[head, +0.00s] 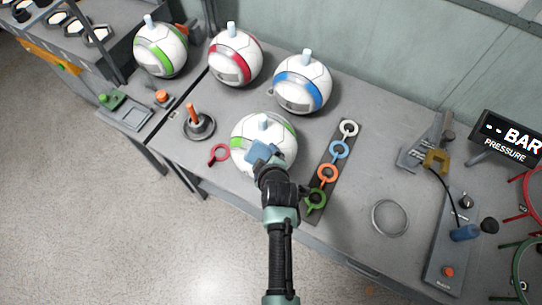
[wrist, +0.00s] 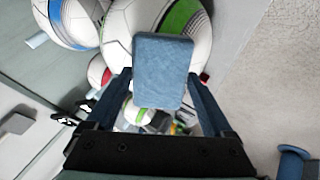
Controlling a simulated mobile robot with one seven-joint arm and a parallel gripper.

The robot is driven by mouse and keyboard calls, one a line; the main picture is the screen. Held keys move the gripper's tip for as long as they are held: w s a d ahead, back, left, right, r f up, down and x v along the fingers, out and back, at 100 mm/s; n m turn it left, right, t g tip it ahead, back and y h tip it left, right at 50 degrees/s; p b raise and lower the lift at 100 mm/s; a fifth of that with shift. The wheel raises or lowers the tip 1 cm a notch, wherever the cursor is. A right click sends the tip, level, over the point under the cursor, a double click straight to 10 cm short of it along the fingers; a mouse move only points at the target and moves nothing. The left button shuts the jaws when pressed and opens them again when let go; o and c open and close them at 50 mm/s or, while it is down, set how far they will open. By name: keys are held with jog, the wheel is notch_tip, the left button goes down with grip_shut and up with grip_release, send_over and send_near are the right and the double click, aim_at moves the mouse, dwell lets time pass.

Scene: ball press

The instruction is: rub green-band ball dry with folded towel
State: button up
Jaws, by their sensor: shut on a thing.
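A white ball with a green band (head: 283,132) sits on the near middle of the bench, a pale plug on its top. My gripper (head: 266,163) is over its near side, hiding part of it. The gripper is shut on the blue folded towel (head: 259,151). In the wrist view the towel (wrist: 162,70) is between the two fingers, with the green-band ball (wrist: 118,38) right behind it. The towel overlaps the ball in both views; I cannot tell whether they touch. A second green-band ball (head: 160,58) stands at the back left.
A red-band ball (head: 234,65) and a blue-band ball (head: 300,93) stand behind. A strip of coloured rings (head: 338,150) lies right of the near ball, and a red ring (head: 218,154) lies left. A metal ring (head: 390,218) lies on clear bench at right.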

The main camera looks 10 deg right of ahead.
jog(key=shift+w+d+b, duration=0.1)
jog(key=shift+d+b, duration=0.7)
jog(key=shift+d, duration=0.65)
jog(key=shift+a+p, duration=0.45)
jog(key=shift+a, duration=1.1)
jog(key=shift+d+b, duration=0.55)
jog(key=shift+d, duration=0.95)
dwell(1.8)
jog(key=shift+a+p, duration=0.45)
jog(key=shift+a, duration=1.05)
jog(key=p+v, duration=0.2)
jog(key=shift+s+r+p, duration=0.2)
jog(key=shift+r+p, duration=0.15)
jog(key=shift+p+v, duration=1.45)
jog(key=shift+v, duration=0.25)
